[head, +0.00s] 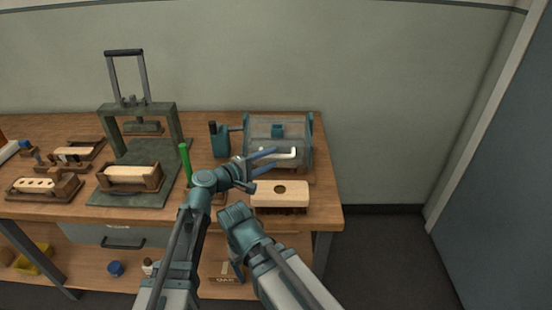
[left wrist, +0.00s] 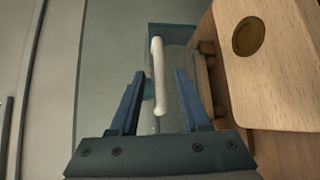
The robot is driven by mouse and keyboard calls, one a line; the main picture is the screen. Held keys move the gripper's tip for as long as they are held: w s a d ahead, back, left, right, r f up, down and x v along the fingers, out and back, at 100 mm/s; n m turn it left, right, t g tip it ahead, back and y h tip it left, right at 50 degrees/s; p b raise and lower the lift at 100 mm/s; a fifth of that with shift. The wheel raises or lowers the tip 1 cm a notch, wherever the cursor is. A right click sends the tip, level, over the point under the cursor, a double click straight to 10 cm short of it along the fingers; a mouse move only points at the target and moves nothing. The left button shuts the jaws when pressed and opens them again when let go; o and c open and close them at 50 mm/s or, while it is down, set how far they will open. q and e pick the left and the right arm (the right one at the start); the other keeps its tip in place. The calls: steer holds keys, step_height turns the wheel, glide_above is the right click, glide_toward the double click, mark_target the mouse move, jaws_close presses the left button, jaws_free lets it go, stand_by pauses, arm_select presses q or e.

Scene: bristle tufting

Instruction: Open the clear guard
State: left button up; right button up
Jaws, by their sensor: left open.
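The clear guard (head: 262,128) is a see-through cover over the machine at the back right of the bench, between teal end plates. Its white handle (head: 291,153) is a bar on the front; it also shows in the left wrist view (left wrist: 157,75). My left gripper (head: 275,158) is open at the guard's front. In the left wrist view its two blue fingers (left wrist: 163,78) stand on either side of the handle, with gaps, not closed on it. My right arm is folded low in front of the bench, and its gripper cannot be made out.
A wooden block with a round hole (head: 280,189) sits just in front of the guard, close to my left gripper; it also shows in the left wrist view (left wrist: 285,75). A lever press (head: 110,119) stands left. A green-handled tool (head: 185,160) stands upright beside my left arm.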

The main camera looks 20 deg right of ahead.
mark_target(274, 157)
arm_select(q)
steer(key=shift+x, duration=1.55)
jaws_close()
